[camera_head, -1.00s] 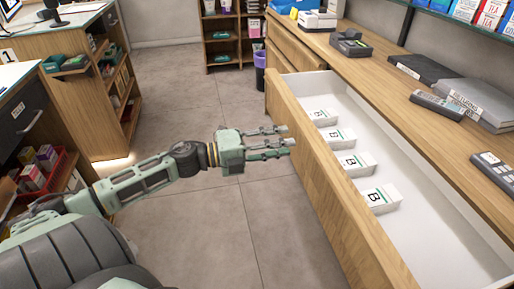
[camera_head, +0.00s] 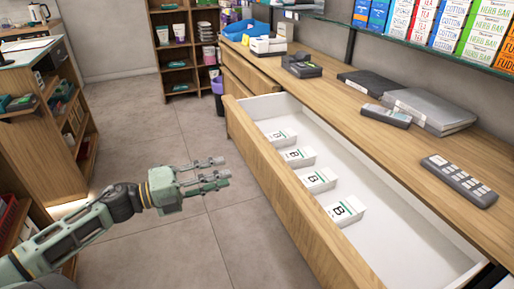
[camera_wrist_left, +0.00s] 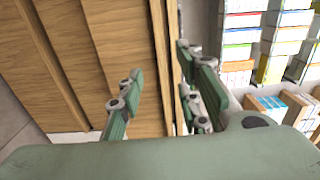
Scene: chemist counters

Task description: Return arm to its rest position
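My left arm reaches in from the lower left of the head view. Its green-grey left gripper (camera_head: 221,169) is held above the grey floor, left of the open drawer's front and apart from it. The two fingers are spread with an empty gap between them. In the left wrist view the fingers (camera_wrist_left: 160,68) also stand apart, with wooden panels behind them and nothing held. My right arm and gripper are not in view.
The open drawer (camera_head: 405,252) juts from the wooden counter (camera_head: 340,103) and holds several white boxes marked B (camera_head: 345,210). A wooden cabinet (camera_head: 85,150) stands at the left. Bare floor (camera_head: 150,115) lies between.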

